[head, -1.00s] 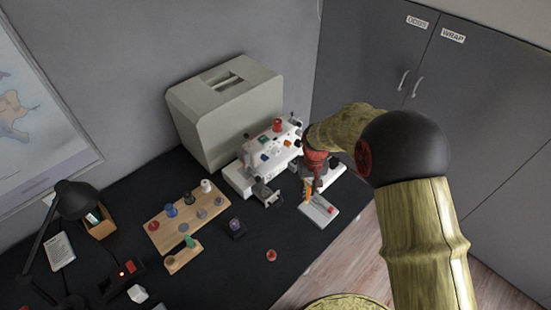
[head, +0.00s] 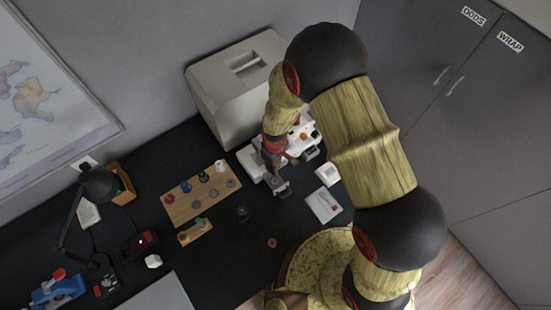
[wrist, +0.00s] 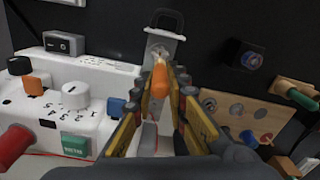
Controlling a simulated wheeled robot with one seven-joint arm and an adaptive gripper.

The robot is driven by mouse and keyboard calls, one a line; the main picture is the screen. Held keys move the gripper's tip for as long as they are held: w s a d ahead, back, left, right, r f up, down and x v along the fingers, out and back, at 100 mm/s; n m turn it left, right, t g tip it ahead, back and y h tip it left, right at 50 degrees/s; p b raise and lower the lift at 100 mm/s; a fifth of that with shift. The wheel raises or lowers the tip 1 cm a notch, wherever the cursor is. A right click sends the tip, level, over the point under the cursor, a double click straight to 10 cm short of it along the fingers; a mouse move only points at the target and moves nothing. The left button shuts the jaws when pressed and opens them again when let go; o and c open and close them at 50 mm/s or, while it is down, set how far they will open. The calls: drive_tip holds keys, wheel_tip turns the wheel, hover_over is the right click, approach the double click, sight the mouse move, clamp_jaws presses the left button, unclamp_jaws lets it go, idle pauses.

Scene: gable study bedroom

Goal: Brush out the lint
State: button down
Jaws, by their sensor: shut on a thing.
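The white sewing machine (head: 302,137) stands at the back of the dark desk. In the wrist view its body (wrist: 75,110) fills the left, with knobs, a dial and a green button. A grey metal part with a slot, the open bay (wrist: 166,42), sticks out from it; it also shows in the head view (head: 281,189). Pale, fuzzy bits of lint (wrist: 158,54) seem to lie in it. My gripper (wrist: 160,88) is shut on an orange-handled brush (wrist: 160,78), its far end pointing into the bay. The bristles are too small to make out. My gripper (head: 272,162) partly hides the machine in the head view.
A white tray (head: 317,209) with a red item and a small white box (head: 327,174) stand right of the machine. A wooden board with spools (head: 180,210) lies left. A large grey case (head: 215,115) stands behind.

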drive_tip(key=shift+f+b, duration=2)
drive_tip(key=shift+f, duration=1.15)
drive_tip(key=shift+f, duration=0.25)
drive_tip(key=shift+w+d, duration=0.25)
drive_tip(key=shift+d, duration=0.05)
drive_tip(key=shift+w+a+b, duration=0.15)
drive_tip(key=shift+a+b, duration=0.1)
drive_tip(key=shift+b, duration=0.15)
drive_tip(key=shift+a, duration=0.3)
drive_tip(key=shift+s+a, duration=0.15)
drive_tip(key=shift+s, duration=0.2)
drive_tip(key=shift+s, duration=0.3)
idle(0.7)
drive_tip(key=shift+s+d, duration=0.15)
drive_tip(key=shift+d, duration=0.2)
idle(0.4)
drive_tip(key=shift+d, duration=0.3)
idle(0.4)
